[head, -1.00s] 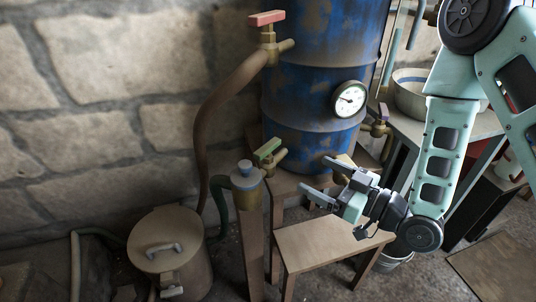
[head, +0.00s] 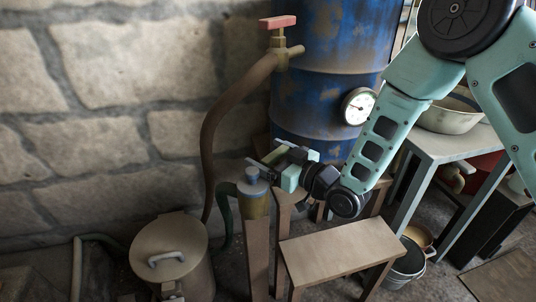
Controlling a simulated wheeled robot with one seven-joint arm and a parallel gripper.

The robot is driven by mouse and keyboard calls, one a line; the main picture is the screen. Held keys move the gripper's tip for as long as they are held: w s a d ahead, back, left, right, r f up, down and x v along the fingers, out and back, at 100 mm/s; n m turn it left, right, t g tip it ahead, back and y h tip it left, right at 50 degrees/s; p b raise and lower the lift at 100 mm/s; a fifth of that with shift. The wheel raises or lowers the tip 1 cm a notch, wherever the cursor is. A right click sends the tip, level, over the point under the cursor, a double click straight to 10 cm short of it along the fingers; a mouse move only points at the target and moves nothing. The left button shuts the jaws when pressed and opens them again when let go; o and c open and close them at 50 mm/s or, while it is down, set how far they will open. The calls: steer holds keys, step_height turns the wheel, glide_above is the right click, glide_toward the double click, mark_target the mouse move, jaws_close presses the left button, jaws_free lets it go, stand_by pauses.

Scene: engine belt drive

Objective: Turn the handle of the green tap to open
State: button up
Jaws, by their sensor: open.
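The green tap sits low on the front of the blue barrel (head: 325,75). My gripper (head: 265,154) now reaches across that place from the right and hides most of the tap. Only a small green part of its handle (head: 272,157) seems to show between the fingers. My gripper is open, its two fingers spread, one nearer the wall and one nearer the front. I cannot tell whether either finger touches the handle.
A red-handled tap (head: 278,22) with a brown hose stands above. A post with a blue-grey cap (head: 252,174) is just in front of my gripper. A wooden stool (head: 338,249), a lidded pot (head: 168,247) and a bucket (head: 407,264) stand below. A gauge (head: 357,106) is on the barrel.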

steer(key=shift+w+a, duration=0.2)
steer(key=shift+a, duration=0.05)
steer(key=c, duration=0.7)
steer(key=shift+n+g+y, duration=0.4)
steer(key=shift+g, duration=0.1)
steer(key=o, duration=0.7)
steer(key=shift+s, duration=0.1)
steer(key=v, duration=1.7)
